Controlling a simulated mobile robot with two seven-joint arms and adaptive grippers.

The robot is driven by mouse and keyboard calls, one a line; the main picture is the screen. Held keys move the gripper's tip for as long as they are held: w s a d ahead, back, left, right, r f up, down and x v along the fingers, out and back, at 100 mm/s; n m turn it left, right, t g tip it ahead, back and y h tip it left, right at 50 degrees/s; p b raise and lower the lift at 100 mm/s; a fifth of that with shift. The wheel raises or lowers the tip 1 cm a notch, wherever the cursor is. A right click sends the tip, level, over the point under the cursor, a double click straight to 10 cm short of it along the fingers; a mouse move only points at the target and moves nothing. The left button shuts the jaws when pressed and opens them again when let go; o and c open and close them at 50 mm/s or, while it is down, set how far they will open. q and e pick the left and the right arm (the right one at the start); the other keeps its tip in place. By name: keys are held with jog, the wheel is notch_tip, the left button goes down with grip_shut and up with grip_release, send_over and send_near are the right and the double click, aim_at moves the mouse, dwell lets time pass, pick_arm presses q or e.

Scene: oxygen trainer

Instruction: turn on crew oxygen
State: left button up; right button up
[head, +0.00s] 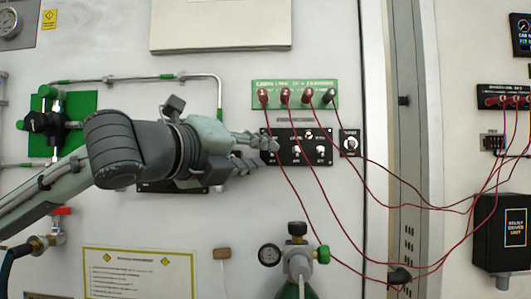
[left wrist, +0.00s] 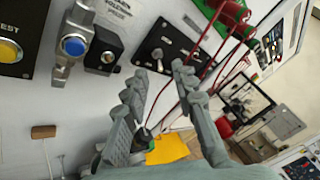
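A black switch panel (head: 316,158) with several small light toggles is on the white wall in the middle of the head view. It also shows in the left wrist view (left wrist: 172,38), partly behind red cables. Its labels are too small to read, so I cannot tell which switch is for crew oxygen. My left gripper (head: 268,153) is at the panel's left edge in the head view. In the left wrist view its two fingers (left wrist: 155,80) are spread apart with nothing between them. I cannot tell whether it touches the panel. My right gripper is in neither view.
Red cables (head: 322,192) hang from a green socket strip (head: 295,88) across the switch panel. A single-knob panel (head: 351,143) is to its right. A cylinder valve with a gauge (head: 269,255) stands below. A black box (head: 505,230) is at the right.

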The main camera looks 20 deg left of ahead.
pick_arm(q)
jog(key=shift+x, duration=1)
grip_shut()
